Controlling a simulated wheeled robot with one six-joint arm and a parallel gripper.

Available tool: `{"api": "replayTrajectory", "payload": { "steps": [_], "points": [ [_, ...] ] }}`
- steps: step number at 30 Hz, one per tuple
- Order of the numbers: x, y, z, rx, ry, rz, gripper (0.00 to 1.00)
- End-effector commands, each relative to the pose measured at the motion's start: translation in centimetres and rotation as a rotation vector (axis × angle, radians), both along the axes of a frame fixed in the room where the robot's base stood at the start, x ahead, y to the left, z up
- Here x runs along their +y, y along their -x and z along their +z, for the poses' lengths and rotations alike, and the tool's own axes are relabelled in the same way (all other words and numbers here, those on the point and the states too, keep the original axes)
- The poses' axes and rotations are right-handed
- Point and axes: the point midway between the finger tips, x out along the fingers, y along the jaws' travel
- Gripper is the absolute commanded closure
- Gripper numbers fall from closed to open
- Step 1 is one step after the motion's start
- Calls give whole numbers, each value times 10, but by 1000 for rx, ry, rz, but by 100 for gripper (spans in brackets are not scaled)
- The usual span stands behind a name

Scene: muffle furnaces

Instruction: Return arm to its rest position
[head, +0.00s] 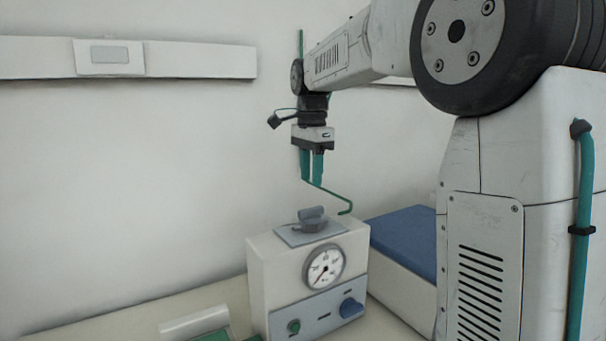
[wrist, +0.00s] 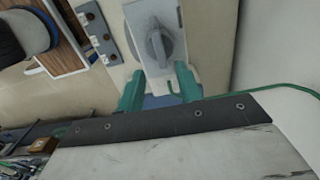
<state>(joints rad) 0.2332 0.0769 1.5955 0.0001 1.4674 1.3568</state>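My gripper (head: 311,182) hangs pointing down in the head view, above a white gauge box (head: 258,275) with a grey knob (head: 312,219) on top. There is a clear gap between the fingertips and the knob. In the wrist view the two teal fingers (wrist: 160,90) stand apart with open space between them, so the gripper is open. The knob also shows in the wrist view (wrist: 158,46), beyond the fingertips. My arm reaches out from the right of the head view, bent over the box.
A thin green line (head: 330,190) runs close by the fingers; I cannot tell whether it touches them. A blue-topped white block (head: 405,238) stands right of the box. A pale wall rail (head: 200,60) is at upper left. The wall between is bare.

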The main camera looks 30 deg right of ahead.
Motion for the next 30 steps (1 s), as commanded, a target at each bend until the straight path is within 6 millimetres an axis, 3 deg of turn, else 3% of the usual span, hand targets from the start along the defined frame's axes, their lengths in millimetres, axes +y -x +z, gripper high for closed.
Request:
{"api": "replayTrajectory", "payload": {
  "steps": [7,11,16,23,30],
  "points": [
    [0,0,0,0,0,8,65],
    [0,-2,0,-7,2,95,65],
    [4,14,-30,24,-10,351,65],
    [37,89,-61,33,-19,811,65],
    [79,195,-98,10,-4,1278,65]
  ]
}}
